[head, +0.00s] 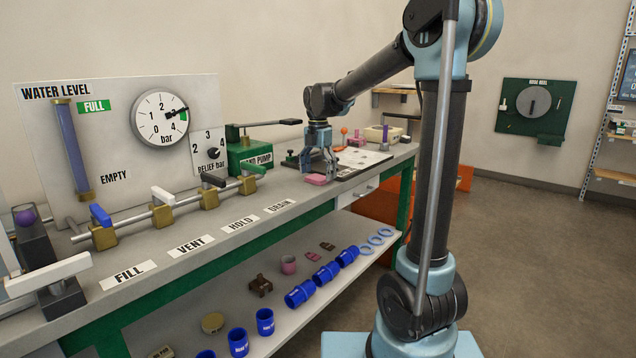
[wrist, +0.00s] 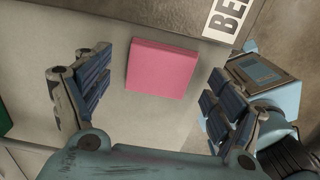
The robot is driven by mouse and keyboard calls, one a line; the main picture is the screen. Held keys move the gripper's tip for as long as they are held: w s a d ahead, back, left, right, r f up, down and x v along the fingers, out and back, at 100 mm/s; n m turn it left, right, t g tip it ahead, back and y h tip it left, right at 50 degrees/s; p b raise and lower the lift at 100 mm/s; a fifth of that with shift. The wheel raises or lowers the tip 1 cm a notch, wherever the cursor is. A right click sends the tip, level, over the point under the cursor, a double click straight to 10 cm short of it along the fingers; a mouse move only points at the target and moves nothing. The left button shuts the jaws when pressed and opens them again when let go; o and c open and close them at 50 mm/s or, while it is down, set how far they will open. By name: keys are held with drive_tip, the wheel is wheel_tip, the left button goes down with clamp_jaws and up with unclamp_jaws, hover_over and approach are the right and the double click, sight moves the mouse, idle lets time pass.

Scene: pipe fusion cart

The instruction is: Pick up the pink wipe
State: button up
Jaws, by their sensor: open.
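The pink wipe (head: 316,180) is a flat pink block lying on the grey bench top near its front edge. In the wrist view the pink wipe (wrist: 162,68) lies between and a little beyond my fingers. My gripper (head: 318,168) points down over the bench just above the wipe. In the wrist view my gripper (wrist: 150,100) is open, with one finger to the left of the wipe and one to the right. I see a gap between each finger and the wipe, with no contact. The wipe's top face is fully visible in the wrist view.
The green hand pump (head: 248,155) with its long lever stands left of my gripper. A white board (head: 362,160) with small items lies to the right. The lower shelf (head: 215,310) holds several blue fittings. The bench's front edge is close to the wipe.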

sight(318, 177)
drive_tip(key=shift+f, duration=0.35)
drive_tip(key=c, duration=0.9)
drive_tip(key=shift+o, duration=0.2)
drive_tip(key=shift+r, duration=0.1)
wheel_tip(318, 177, up, 18)
drive_tip(key=shift+o, duration=0.4)
